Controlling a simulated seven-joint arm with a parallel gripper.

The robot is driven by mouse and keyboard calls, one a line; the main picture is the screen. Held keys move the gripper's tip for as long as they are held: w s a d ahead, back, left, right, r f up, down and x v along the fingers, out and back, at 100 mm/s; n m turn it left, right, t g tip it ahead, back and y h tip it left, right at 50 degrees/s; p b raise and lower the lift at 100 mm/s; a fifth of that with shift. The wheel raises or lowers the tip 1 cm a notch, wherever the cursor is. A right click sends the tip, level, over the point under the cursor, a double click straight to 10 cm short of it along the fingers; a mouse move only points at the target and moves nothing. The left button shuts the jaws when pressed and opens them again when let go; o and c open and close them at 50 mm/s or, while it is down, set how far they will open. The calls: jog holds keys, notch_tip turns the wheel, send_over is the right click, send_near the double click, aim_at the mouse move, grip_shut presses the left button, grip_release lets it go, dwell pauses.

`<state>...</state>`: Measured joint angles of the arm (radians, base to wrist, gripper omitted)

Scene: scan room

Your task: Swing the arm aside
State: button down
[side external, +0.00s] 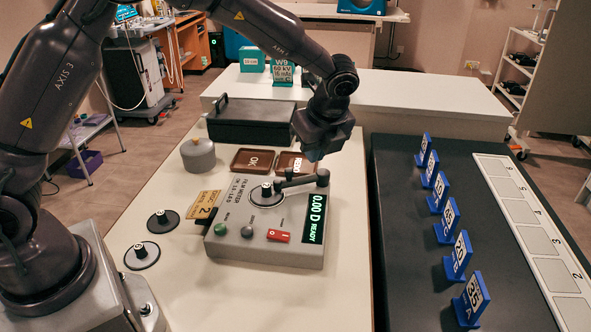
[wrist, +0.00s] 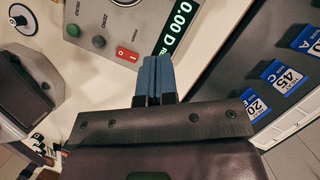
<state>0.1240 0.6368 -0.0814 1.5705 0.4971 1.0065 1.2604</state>
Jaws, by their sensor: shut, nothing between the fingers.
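My gripper (side external: 314,154) hangs from my arm over the back part of the film meter (side external: 265,258) in the side external view. In the wrist view the blue fingers of my gripper (wrist: 156,62) are pressed together with nothing between them. The film meter has a lit display (side external: 315,218) reading 0.00 D READY, a red switch (side external: 278,236), a green button (side external: 220,229) and a grey knob (side external: 247,231).
Two discs with black knobs (side external: 141,257) (side external: 163,221) lie left of the meter. A grey lidded pot (side external: 197,154), brown OK tray (side external: 251,160) and black case (side external: 256,121) stand behind. Several blue numbered stands (side external: 457,256) line the dark table at right. Open floor shows at far left.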

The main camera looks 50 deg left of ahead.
jog(key=shift+f, duration=0.15)
send_near(291, 185)
jog(key=f, duration=0.1)
jog(key=d+f, duration=0.2)
jog(key=f, duration=0.1)
jog(key=shift+s, duration=0.2)
jog(key=shift+w+a+r, duration=0.1)
jog(key=shift+w+a, duration=0.1)
jog(key=shift+a, duration=1.05)
jog(key=shift+w+a, duration=0.1)
jog(key=shift+a, duration=0.45)
